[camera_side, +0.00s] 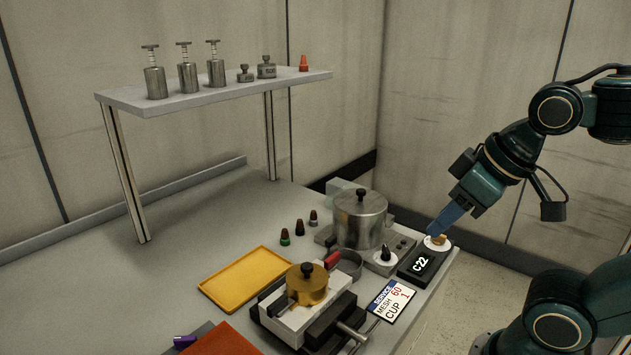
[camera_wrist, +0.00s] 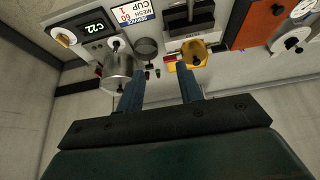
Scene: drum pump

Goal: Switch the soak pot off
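The lidded metal pot (camera_side: 360,222), which looks like the soak pot, stands on a grey base; it also shows in the wrist view (camera_wrist: 117,65). A black knob on a white dial (camera_side: 384,257) is at the base's front. Beside it is a black box (camera_side: 417,264) reading "C22", with an orange-yellow knob (camera_side: 439,240) on a white dial. My gripper (camera_wrist: 160,72) is open and empty, its blue fingers apart. In the side view its fingers overlap the orange-yellow knob's dial, but in the wrist view that knob (camera_wrist: 63,40) lies well left of them.
A label card (camera_side: 390,302) lies in front of the box. A vise-like fixture with a brass pot (camera_side: 307,284), a yellow tray (camera_side: 245,279) and several small bottles (camera_side: 299,226) stand to the left. A shelf (camera_side: 215,94) with metal weights is at the back. The table behind the tray is clear.

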